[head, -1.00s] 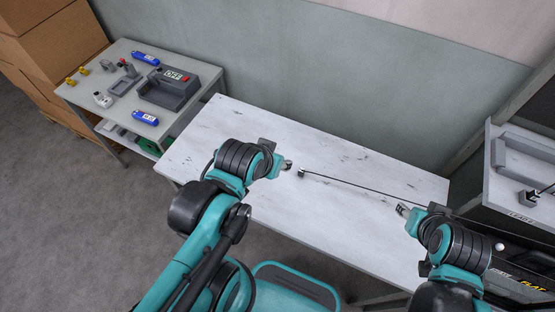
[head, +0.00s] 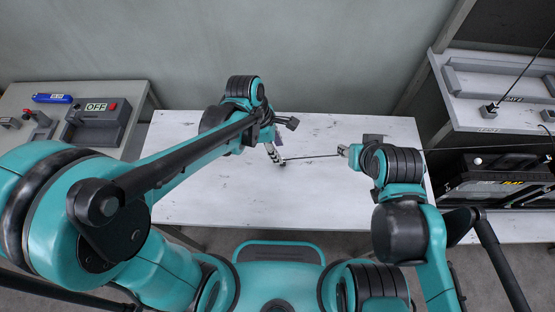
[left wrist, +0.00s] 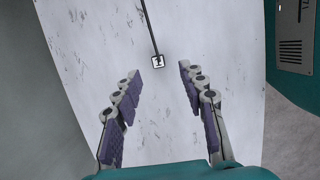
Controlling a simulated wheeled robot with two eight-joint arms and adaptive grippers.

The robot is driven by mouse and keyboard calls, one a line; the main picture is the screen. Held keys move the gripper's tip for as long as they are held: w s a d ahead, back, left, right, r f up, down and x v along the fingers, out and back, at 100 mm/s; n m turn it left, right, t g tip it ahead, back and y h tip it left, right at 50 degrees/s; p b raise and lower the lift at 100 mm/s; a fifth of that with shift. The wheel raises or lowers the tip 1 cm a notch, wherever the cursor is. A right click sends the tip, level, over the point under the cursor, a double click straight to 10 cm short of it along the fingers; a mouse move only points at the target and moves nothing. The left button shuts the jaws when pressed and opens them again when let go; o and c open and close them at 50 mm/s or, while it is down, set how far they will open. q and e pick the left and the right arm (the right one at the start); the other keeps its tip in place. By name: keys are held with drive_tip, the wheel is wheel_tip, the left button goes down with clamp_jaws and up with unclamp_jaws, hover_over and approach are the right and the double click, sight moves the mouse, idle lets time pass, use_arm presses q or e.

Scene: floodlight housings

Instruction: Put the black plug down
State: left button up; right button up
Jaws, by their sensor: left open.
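The black plug (head: 282,163) appears at the white table top (head: 330,205), at the end of a thin dark cord that runs right toward my right gripper. In the left wrist view the plug (left wrist: 158,62) shows a pale marked face just beyond my fingertips, in the gap between them and touching neither. My left gripper (head: 272,153) is open and points down beside the plug; its spread fingers (left wrist: 158,75) are empty. My right gripper (head: 343,150) is near the cord at the right of the table. Its fingers are too small to read, and whether it holds the cord is unclear.
A grey side table at the left holds a box marked OFF (head: 97,124) and a blue cylinder (head: 52,98). At the right stands a shelf unit (head: 500,110) with another plug (head: 489,109) and dark cases below. The left part of the white table is clear.

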use_arm(q)
drive_tip(key=b+x, duration=0.2)
drive_tip(key=x, duration=0.4)
drive_tip(key=shift+w+a+f+b, duration=0.1)
drive_tip(key=shift+w+f+b, duration=0.05)
drive_tip(key=shift+f+b, duration=0.25)
drive_tip(key=shift+c, duration=0.6)
clamp_jaws()
